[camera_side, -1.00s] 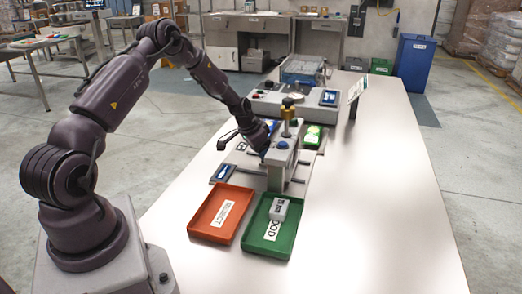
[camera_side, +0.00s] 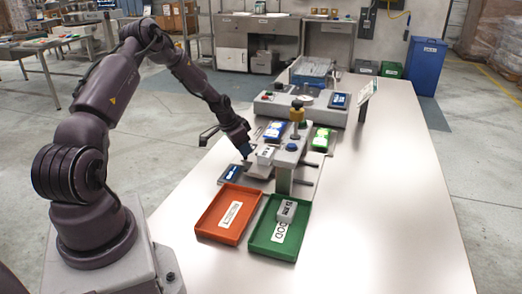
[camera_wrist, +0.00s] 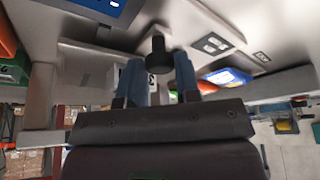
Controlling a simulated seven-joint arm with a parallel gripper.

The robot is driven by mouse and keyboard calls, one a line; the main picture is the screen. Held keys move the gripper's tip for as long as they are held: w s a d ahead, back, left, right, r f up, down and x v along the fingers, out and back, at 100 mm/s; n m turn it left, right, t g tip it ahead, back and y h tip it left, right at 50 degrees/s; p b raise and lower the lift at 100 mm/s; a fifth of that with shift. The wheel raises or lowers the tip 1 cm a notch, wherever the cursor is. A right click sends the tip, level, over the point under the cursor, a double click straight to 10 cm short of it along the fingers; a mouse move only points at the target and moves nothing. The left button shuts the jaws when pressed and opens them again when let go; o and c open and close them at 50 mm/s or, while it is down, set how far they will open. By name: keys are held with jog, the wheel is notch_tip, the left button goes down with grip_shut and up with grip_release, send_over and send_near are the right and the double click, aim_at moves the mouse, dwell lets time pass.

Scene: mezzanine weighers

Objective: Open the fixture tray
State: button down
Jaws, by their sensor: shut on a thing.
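The fixture tray (camera_side: 259,171) is a light grey slide at the press-like fixture (camera_side: 283,176), which has a yellow-topped post. The tray sticks out to the left of the fixture's column. A white labelled block (camera_side: 265,155) appears to sit on it. My gripper (camera_side: 246,153) is at the tray's outer left end. In the wrist view, my gripper's blue fingers (camera_wrist: 157,75) are shut on a black knob (camera_wrist: 158,55). The fingers hide part of the knob and of what lies behind it.
A grey console (camera_side: 270,104) stands behind. The table's right side is clear.

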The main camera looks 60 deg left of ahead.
jog(key=shift+s+a, duration=0.6)
jog(key=shift+a, duration=0.05)
jog(key=c, duration=0.8)
grip_release()
jog(key=v, duration=1.3)
